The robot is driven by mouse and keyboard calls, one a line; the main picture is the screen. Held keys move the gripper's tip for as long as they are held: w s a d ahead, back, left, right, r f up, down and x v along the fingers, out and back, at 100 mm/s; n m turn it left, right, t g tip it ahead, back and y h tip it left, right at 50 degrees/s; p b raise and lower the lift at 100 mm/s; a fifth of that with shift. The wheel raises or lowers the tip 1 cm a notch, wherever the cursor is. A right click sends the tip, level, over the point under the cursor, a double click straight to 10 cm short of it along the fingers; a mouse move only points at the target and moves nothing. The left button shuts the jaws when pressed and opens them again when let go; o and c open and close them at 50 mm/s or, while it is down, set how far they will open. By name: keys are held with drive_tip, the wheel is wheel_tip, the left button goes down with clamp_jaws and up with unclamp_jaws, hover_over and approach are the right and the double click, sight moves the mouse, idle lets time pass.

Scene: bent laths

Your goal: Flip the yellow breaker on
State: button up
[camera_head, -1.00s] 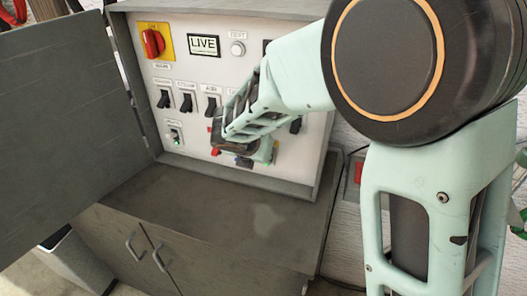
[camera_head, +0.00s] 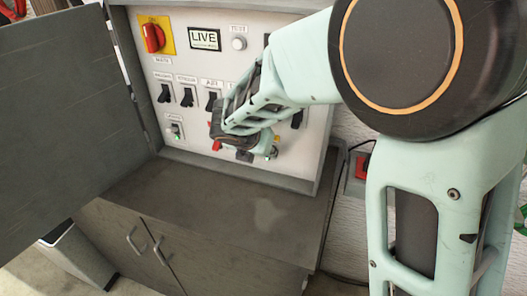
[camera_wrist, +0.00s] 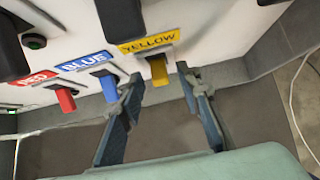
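The yellow breaker (camera_wrist: 158,70) is a small yellow lever under a yellow label reading YELLOW (camera_wrist: 148,42) in the wrist view. It points downward on the white panel. My gripper (camera_wrist: 160,78) is open, with one fingertip on each side of the yellow lever. A gap shows between the lever and each finger; contact cannot be made out. In the head view my gripper (camera_head: 258,152) is at the lower right of the panel and hides most of the yellow breaker.
The blue breaker (camera_wrist: 108,88) and red breaker (camera_wrist: 65,99) are left of the yellow one. Black switches (camera_head: 188,97) and a red rotary knob (camera_head: 153,38) are higher on the panel. A LIVE display (camera_head: 204,39) is lit. The open door (camera_head: 70,110) stands left; the ledge (camera_head: 220,205) below is clear.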

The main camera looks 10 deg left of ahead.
drive_tip(key=d+v, duration=0.1)
drive_tip(key=v, duration=1)
drive_tip(key=shift+a, duration=0.5)
drive_tip(key=shift+s+r, duration=0.1)
